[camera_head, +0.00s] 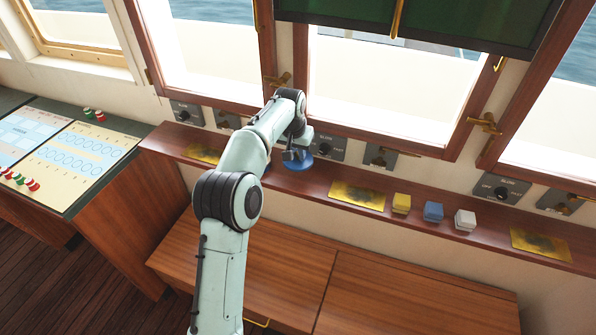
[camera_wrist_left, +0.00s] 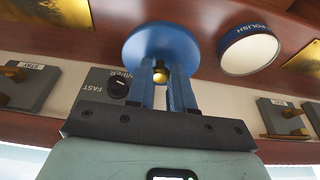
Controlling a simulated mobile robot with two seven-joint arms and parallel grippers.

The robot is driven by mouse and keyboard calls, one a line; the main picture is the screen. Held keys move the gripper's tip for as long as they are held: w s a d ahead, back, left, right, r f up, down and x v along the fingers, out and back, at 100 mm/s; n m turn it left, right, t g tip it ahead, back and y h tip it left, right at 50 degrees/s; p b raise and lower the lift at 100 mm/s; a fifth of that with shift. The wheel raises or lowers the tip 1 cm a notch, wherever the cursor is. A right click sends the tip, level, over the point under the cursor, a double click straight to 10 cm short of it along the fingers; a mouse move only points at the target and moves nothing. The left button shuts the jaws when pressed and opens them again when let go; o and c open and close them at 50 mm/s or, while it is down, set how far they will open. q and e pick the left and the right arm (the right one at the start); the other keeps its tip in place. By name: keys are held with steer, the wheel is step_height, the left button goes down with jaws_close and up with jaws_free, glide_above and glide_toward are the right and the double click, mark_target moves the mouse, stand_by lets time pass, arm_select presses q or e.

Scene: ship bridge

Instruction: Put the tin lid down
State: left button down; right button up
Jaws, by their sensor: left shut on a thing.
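The tin lid is a round blue disc (camera_head: 298,163) with a small brass knob. In the head view it is just at the wooden ledge (camera_head: 315,187), beside my left gripper (camera_head: 293,154). In the left wrist view the lid (camera_wrist_left: 160,47) is at the fingertips, and my left gripper (camera_wrist_left: 163,82) is shut on its knob. I cannot tell if the lid touches the ledge. A blue tin marked POLISH (camera_wrist_left: 250,50), with a pale round face, stands beside the lid, apart from it. My arm seems to hide the tin in the head view. My right gripper is not in view.
Brass plates (camera_head: 357,195) lie on the ledge. Yellow (camera_head: 401,203), blue (camera_head: 433,211) and white (camera_head: 465,219) blocks stand to the right. Wiper switch panels (camera_head: 327,148) line the wall behind. A console (camera_head: 60,150) is at left.

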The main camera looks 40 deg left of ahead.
mark_target(295, 167)
arm_select(q)
steer(key=shift+s+f, duration=0.1)
steer(key=shift+f, duration=0.65)
steer(key=x, duration=0.3)
steer(key=s+b+x, duration=0.1)
steer(key=x, duration=0.1)
steer(key=shift+d+f, duration=0.2)
steer(key=shift+f, duration=0.2)
steer(key=shift+w, duration=0.2)
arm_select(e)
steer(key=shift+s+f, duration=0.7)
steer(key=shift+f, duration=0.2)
arm_select(q)
steer(key=shift+f, duration=0.1)
steer(key=c, duration=1)
jaws_free()
steer(key=v, duration=1.2)
steer(key=shift+p, duration=0.4)
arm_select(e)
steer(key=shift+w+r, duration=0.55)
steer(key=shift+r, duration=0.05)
